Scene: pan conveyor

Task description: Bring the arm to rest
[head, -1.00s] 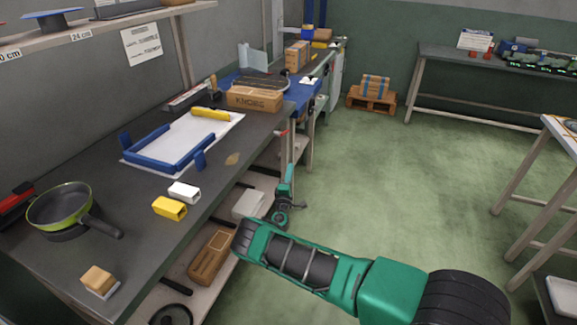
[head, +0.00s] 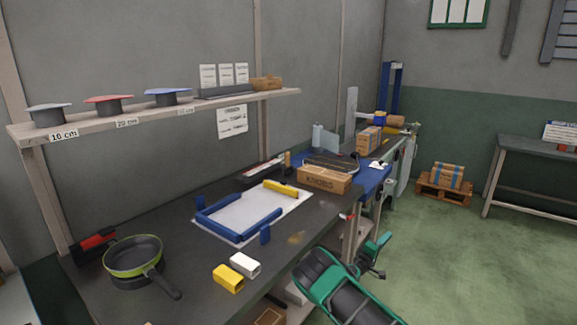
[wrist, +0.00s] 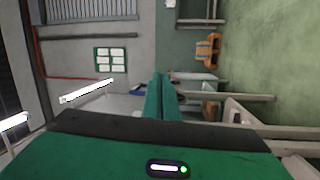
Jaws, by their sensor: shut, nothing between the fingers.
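My green arm reaches in from the bottom right of the head view, in front of the workbench's right edge. My gripper (head: 383,240) is at its far end, beyond the bench edge and over the floor side. In the wrist view its two green fingers (wrist: 160,97) lie side by side against each other, shut and empty. Nothing touches the fingers. Part of the gripper's body is hidden behind the arm link in the head view.
The workbench (head: 178,252) holds a green-rimmed pan (head: 133,256), yellow (head: 229,278) and white (head: 245,264) blocks, a blue frame on a white sheet (head: 290,205) and a cardboard box (head: 324,180). A shelf (head: 215,106) hangs above.

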